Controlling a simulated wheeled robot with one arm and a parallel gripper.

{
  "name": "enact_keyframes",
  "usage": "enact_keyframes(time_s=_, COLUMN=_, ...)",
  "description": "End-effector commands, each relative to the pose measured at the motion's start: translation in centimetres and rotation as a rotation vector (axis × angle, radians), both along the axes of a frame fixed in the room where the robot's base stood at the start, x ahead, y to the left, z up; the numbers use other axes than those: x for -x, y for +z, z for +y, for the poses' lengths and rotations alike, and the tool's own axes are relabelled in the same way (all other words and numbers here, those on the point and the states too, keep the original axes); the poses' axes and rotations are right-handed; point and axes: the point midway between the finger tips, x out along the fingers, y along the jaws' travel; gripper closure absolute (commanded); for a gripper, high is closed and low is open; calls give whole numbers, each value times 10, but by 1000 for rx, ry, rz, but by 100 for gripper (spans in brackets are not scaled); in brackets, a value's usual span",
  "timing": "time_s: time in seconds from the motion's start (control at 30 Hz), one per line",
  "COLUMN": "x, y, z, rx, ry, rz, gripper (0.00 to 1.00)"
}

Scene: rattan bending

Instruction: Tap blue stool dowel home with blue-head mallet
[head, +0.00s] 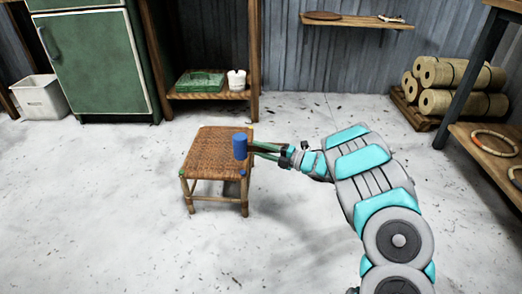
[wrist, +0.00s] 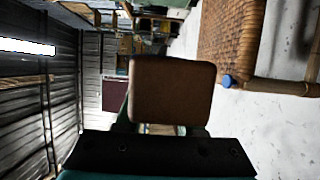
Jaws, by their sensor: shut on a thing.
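The blue-head mallet (head: 240,146) shows in the head view as a blue cylinder in front of the woven stool's (head: 208,150) right edge. My gripper (head: 254,150) is shut on the mallet, its green fingers reaching in from the right. In the wrist view a brown block (wrist: 172,92), seemingly part of the mallet, fills the space ahead of the jaws. The blue dowel (head: 243,172) is a small blue spot at the stool's near right corner, below the mallet head. It also shows in the wrist view (wrist: 228,82), apart from the brown block.
The floor around the stool is clear. Behind stand a green cabinet (head: 98,60), a white bin (head: 40,98) and a wooden shelf with a green box (head: 200,82). Rattan rolls (head: 455,88) and a bench (head: 490,150) with hoops are at the right.

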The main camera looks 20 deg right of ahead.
Motion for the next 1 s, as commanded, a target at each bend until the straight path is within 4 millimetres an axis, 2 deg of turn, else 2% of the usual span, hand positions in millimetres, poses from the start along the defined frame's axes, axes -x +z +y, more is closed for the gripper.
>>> enact_keyframes(time_s=0.37, x=4, y=-16, z=-1, rx=-3, ry=12, rz=0, gripper=100)
enact_keyframes(time_s=0.57, x=4, y=-34, z=-1, rx=-2, ry=12, rz=-1, gripper=100)
enact_keyframes(time_s=0.7, x=3, y=-55, z=0, rx=0, ry=12, rz=-1, gripper=100)
enact_keyframes(time_s=0.87, x=3, y=-72, z=0, rx=0, ry=12, rz=-1, gripper=100)
enact_keyframes(time_s=1.0, x=3, y=-69, z=0, rx=0, ry=12, rz=-1, gripper=100)
